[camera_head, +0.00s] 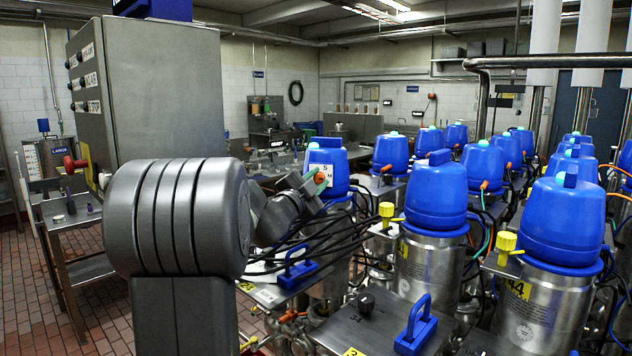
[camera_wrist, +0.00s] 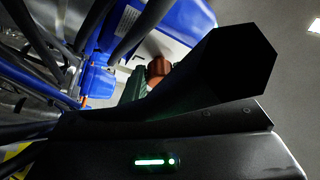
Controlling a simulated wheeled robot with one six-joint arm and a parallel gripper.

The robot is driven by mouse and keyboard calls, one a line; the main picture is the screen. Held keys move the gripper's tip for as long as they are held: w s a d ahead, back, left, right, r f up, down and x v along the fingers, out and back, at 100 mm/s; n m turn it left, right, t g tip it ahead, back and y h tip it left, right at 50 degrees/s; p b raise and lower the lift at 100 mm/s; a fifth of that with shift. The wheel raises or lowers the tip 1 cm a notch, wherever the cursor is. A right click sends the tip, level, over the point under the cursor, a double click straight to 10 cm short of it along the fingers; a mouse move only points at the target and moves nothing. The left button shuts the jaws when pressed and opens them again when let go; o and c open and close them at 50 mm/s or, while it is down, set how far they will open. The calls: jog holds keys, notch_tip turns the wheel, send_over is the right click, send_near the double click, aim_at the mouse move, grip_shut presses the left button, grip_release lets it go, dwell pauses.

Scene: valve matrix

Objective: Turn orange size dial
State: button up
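The orange size dial (camera_head: 319,177) sits on a white plate marked with letters such as S and M (camera_head: 320,168), on the front of a blue-topped valve unit (camera_head: 328,154). My gripper (camera_head: 309,183) is right at the dial, from the left in the head view. In the wrist view the dial (camera_wrist: 158,70) shows as a brownish-orange knob in front of the pale plate, beside a dark green part at the fingertips. A large black part of my gripper hides much of that view. I cannot tell whether the fingers touch or grip the dial.
Black cables (camera_head: 340,235) run just below my gripper. Several blue-topped steel units (camera_head: 437,195) stand close together on the right. A blue handle (camera_head: 415,325) rises from a metal plate at the front. A tall grey cabinet (camera_head: 150,90) stands at left; tiled floor is open there.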

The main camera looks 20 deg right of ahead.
jog(key=o, duration=0.4)
jog(key=b+v, duration=0.3)
jog(key=v, duration=1)
jog(key=shift+s+a+b, duration=0.15)
jog(key=shift+a+b, duration=0.15)
jog(key=shift+a, duration=0.05)
jog(key=shift+d, duration=0.1)
jog(key=p+x, duration=0.3)
jog(key=x, duration=1)
jog(key=shift+d+p, duration=0.1)
jog(key=shift+p, duration=0.2)
jog(key=shift+w+d, duration=0.2)
